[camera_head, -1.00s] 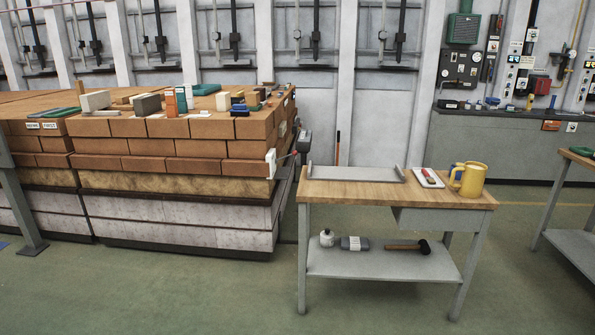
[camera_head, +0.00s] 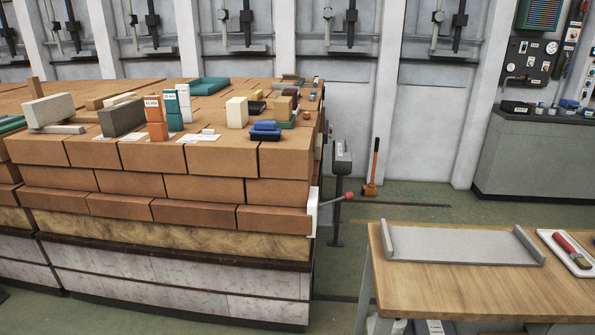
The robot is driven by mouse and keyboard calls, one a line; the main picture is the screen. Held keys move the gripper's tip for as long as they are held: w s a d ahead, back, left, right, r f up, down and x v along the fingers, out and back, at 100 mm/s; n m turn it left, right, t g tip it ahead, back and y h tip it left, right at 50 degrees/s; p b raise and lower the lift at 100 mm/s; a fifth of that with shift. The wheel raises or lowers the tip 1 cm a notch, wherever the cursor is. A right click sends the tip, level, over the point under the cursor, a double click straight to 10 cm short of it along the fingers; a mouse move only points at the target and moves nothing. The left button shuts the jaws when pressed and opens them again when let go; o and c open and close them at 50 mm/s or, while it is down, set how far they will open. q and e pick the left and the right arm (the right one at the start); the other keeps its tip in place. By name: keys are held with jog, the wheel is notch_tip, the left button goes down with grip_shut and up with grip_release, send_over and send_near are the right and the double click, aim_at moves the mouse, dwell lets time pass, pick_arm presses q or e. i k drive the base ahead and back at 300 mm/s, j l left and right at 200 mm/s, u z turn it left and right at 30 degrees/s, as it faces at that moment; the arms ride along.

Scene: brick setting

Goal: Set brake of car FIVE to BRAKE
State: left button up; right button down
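A lever with a red knob (camera_head: 348,196) sticks out to the right from a white plate (camera_head: 313,211) on the right end of the brick-loaded car (camera_head: 180,285). The lever slants slightly up towards the knob. Any BRAKE marking or car number is too small to read or not in view. A grey box on a post (camera_head: 342,160) stands just behind the lever. Neither of my grippers is in view.
A wooden-topped table (camera_head: 470,285) with a grey tray (camera_head: 455,246) and a brush in a white dish (camera_head: 572,250) stands at the lower right. An orange-handled tool (camera_head: 373,168) leans by the back wall. A strip of green floor lies between car and table.

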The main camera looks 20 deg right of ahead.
aim_at(348, 195)
jog(key=i+z, duration=0.25)
jog(key=i, duration=0.2)
jog(key=i+z, duration=0.3)
jog(key=i, duration=0.15)
jog(key=i+j+z, duration=0.25)
jog(key=i, duration=0.2)
jog(key=i+j+z, duration=0.1)
jog(key=i+z, duration=0.15)
jog(key=i, duration=0.15)
